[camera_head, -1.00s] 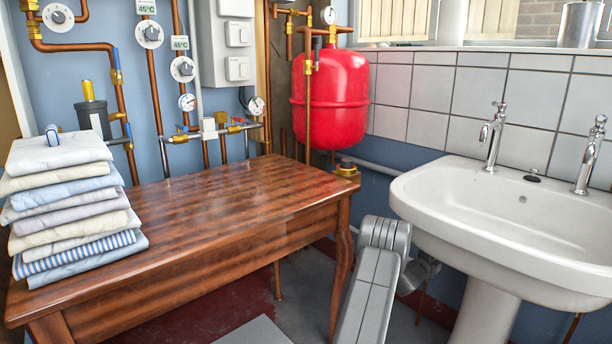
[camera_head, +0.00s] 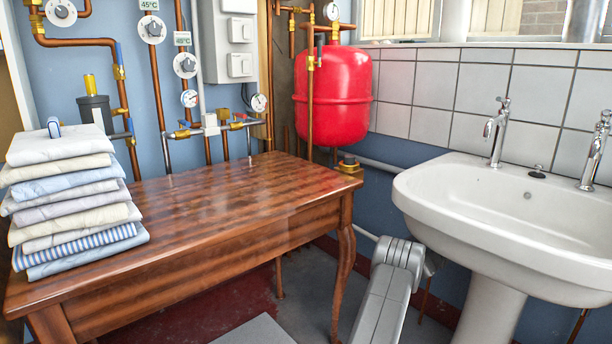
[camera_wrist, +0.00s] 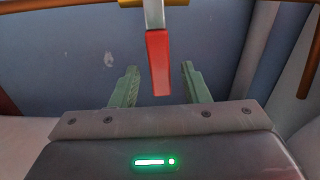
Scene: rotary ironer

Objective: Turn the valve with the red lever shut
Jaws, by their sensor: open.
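A red lever (camera_wrist: 158,62) on a grey stem hangs down from a brass fitting (camera_wrist: 152,3) at the top of the wrist view. A copper pipe (camera_wrist: 60,6) runs beside the fitting. My gripper (camera_wrist: 159,78) is open, with one green finger to the left of the lever and one to the right. Gaps show between the lever and both fingers in this view; how far the lever is in depth I cannot tell. I cannot make out the red lever in the head view, and my gripper is not visible there.
A wooden table (camera_head: 200,200) with a stack of folded cloths (camera_head: 72,215) stands at left. Copper pipes with gauges and a red tank (camera_head: 332,95) are on the wall behind. A white sink (camera_head: 500,215) is at right. My arm passes between table and sink.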

